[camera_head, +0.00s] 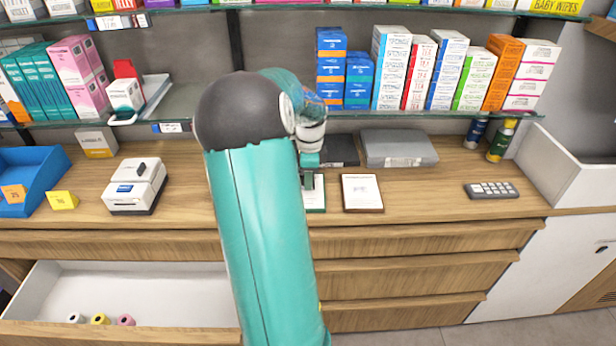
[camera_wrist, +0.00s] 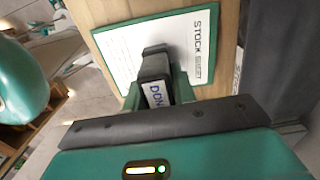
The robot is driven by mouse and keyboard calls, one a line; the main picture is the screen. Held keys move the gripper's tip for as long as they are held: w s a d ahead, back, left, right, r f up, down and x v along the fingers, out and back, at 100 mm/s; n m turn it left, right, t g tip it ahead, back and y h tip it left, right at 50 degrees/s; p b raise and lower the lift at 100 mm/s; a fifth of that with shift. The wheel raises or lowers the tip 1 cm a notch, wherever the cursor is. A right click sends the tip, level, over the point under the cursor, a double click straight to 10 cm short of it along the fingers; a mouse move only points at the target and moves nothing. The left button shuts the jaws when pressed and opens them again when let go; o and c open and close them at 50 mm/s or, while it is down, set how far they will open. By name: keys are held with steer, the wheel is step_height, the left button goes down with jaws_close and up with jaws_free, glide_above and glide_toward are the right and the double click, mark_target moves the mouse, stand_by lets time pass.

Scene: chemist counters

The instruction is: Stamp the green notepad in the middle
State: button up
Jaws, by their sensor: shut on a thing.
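The green notepad (camera_head: 318,208) lies on the wooden counter, partly hidden behind my arm in the head view. In the wrist view it shows as a white sheet with a green border (camera_wrist: 125,45) and the words "STOCK SHEET". My gripper (camera_wrist: 158,88) is shut on a dark stamp (camera_wrist: 155,68) with a white label that starts "DON". The stamp is over the notepad's lower middle in the wrist view. I cannot tell whether its base touches the paper. In the head view my gripper (camera_head: 308,181) is at the notepad, and the stamp cannot be made out clearly.
A brown-edged notepad (camera_head: 362,192) lies just right. Behind are a dark flat box (camera_head: 341,150) and a grey case (camera_head: 399,149). A calculator (camera_head: 491,190) is farther right, a white printer (camera_head: 136,187) left. An open drawer (camera_head: 150,290) is below. The counter between brown notepad and calculator is clear.

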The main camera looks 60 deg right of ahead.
steer(key=shift+f, duration=0.55)
stand_by(1.2)
